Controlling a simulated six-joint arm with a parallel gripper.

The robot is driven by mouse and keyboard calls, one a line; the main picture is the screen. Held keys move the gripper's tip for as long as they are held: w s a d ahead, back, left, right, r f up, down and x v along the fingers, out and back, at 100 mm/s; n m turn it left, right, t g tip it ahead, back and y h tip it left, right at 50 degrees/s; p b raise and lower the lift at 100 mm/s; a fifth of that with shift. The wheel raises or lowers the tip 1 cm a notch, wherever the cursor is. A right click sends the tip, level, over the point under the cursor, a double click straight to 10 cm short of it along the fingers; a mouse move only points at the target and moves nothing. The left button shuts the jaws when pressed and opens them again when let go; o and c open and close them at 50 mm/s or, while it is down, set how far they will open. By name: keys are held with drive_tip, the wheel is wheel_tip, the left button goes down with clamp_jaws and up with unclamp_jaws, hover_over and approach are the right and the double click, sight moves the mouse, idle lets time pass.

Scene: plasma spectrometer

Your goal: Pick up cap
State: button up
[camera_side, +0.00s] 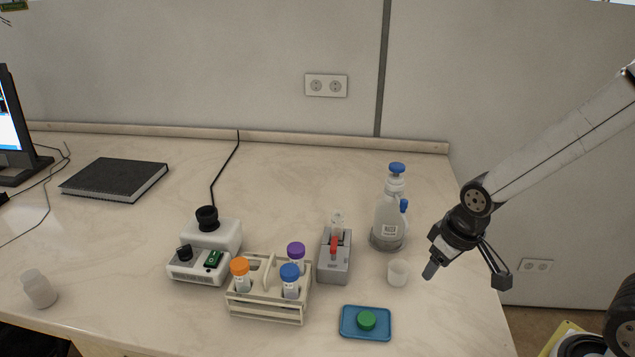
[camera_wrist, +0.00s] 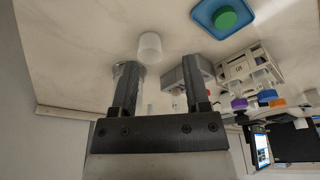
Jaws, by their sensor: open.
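A green cap (camera_side: 366,320) lies on a blue tray (camera_side: 346,331) near the front edge of the table. In the wrist view the cap (camera_wrist: 226,18) and the tray (camera_wrist: 203,15) show at the top right. My gripper (camera_side: 466,278) is open and empty, to the right of the tray and above the table's right edge. In the wrist view its two dark fingers (camera_wrist: 163,88) stand wide apart with nothing held between them.
A white cup (camera_side: 398,272) stands behind and right of the tray. A bottle (camera_side: 388,222), a grey block with tubes (camera_side: 334,262), a tube rack (camera_side: 266,307) with orange, purple and blue caps, and a vortex mixer (camera_side: 205,250) stand farther back or left.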

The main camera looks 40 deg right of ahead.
idle(0.4)
drive_tip(key=o, duration=0.4)
drive_tip(key=shift+o, duration=0.2)
drive_tip(key=m+g+y, duration=0.3)
drive_tip(key=m+y, duration=0.2)
drive_tip(key=m, duration=1.3)
approach(367, 318)
drive_tip(key=shift+x, duration=1.7)
drive_tip(key=shift+a, duration=0.15)
drive_tip(key=shift+h, duration=0.3)
drive_tip(key=shift+x, duration=2.55)
